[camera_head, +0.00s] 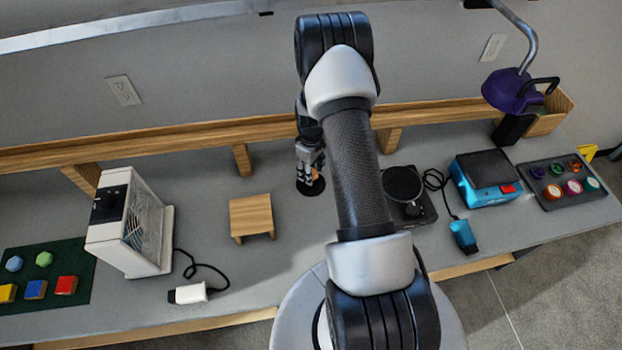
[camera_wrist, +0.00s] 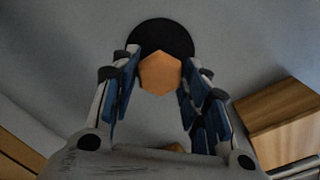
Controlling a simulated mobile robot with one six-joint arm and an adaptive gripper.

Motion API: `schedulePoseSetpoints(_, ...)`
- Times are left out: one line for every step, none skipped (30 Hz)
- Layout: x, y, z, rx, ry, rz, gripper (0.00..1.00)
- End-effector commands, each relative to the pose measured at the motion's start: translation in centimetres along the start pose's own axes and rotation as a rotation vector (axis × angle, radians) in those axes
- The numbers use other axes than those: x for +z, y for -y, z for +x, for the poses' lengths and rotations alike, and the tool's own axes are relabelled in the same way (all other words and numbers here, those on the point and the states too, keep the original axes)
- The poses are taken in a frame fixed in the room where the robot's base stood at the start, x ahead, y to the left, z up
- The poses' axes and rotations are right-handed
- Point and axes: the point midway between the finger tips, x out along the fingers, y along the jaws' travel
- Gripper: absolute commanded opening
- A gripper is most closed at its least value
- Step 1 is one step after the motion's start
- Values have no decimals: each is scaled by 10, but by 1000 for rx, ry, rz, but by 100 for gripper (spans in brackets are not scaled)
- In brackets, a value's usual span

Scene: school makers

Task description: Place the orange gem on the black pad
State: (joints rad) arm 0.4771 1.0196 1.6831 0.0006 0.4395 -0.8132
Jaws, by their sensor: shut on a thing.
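The orange gem (camera_wrist: 160,73) is a faceted, six-sided piece between the fingertips of my gripper (camera_wrist: 158,80) in the wrist view. My gripper is shut on it. The round black pad (camera_wrist: 160,33) lies on the grey table just behind the gem in that view, and the gem overlaps its near edge. In the head view my gripper (camera_head: 311,172) points down at the black pad (camera_head: 311,187), and a bit of orange shows between the fingers. I cannot tell whether the gem touches the pad.
A small wooden stand (camera_head: 251,216) is left of my gripper; it shows at the right of the wrist view (camera_wrist: 275,105). A black device (camera_head: 408,196) stands to the right. A white machine (camera_head: 129,225) is farther left. A wooden rail (camera_head: 190,137) runs behind.

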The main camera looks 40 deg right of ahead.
Motion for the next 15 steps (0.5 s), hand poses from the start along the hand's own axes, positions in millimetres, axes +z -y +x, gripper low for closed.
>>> schedulePoseSetpoints(0,0,3,1,-1,0,20)
schedulePoseSetpoints(0,0,4,1,-1,0,20)
schedulePoseSetpoints(0,0,7,1,-1,0,20)
schedulePoseSetpoints(0,0,10,0,0,0,20)
schedulePoseSetpoints(0,0,14,0,0,0,20)
schedulePoseSetpoints(0,0,20,-1,1,0,20)
schedulePoseSetpoints(0,0,25,-1,1,0,20)
schedulePoseSetpoints(0,1,30,-2,2,0,20)
schedulePoseSetpoints(0,0,36,-1,1,0,20)
schedulePoseSetpoints(0,0,41,-1,1,0,20)
schedulePoseSetpoints(0,0,44,0,0,0,20)
schedulePoseSetpoints(0,0,46,1,0,0,20)
schedulePoseSetpoints(0,0,46,1,-1,0,20)
schedulePoseSetpoints(-1,0,46,1,-1,0,20)
schedulePoseSetpoints(-1,0,45,1,-1,0,20)
